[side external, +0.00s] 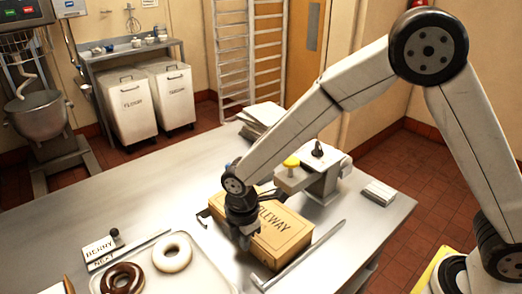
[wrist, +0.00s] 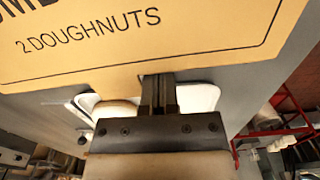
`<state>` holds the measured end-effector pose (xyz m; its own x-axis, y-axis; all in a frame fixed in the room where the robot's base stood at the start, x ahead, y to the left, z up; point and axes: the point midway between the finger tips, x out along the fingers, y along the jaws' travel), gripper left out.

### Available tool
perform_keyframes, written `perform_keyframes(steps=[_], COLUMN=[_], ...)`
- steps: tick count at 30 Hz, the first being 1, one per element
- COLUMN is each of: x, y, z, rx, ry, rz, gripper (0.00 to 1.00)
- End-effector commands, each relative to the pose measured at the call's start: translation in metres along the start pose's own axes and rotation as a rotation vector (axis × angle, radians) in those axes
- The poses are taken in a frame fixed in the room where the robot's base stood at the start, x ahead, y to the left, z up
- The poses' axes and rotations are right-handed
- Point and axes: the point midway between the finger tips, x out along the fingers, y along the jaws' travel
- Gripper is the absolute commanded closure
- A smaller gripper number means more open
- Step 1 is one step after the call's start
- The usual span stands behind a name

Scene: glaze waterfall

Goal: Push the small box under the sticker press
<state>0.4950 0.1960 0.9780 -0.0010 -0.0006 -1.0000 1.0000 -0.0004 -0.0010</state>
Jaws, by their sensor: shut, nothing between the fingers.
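The small box (side external: 272,235) is a tan carton with dark lettering, lying flat on the steel table. Its face reading "2 DOUGHNUTS" also fills the top of the wrist view (wrist: 130,45). The sticker press (side external: 322,180) is a grey device with a yellow knob, standing just behind the box in the side view; the box's far end is close to it, and I cannot tell if any of it is beneath. My gripper (side external: 246,240) is shut and empty at the box's near left side. Its fingertips (wrist: 157,78) meet the box's edge in the wrist view; contact is unclear.
A metal rail (side external: 300,256) runs along the box's right side. A tray (side external: 205,280) with a white doughnut (side external: 174,252) and a chocolate one (side external: 122,279) lies at the front left. Small signs (side external: 99,249) stand beside it. A label stack (side external: 378,192) lies right of the press.

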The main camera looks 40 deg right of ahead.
Motion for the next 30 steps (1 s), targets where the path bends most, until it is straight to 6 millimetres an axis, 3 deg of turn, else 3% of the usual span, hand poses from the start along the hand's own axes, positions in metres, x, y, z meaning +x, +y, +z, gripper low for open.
perform_keyframes(steps=[3, 12, 17, 30], x=[0.0, 0.0, 0.0, 0.0], y=[0.0, 0.0, 0.0, 0.0], z=[0.026, 0.078, 0.087, 0.086], rx=[0.005, 0.003, 0.0, -0.001], ry=[0.0, 0.0, 0.001, 0.0], rz=[0.0, 0.001, 0.002, 0.001], gripper=[1.0, 1.0, 1.0, 1.0])
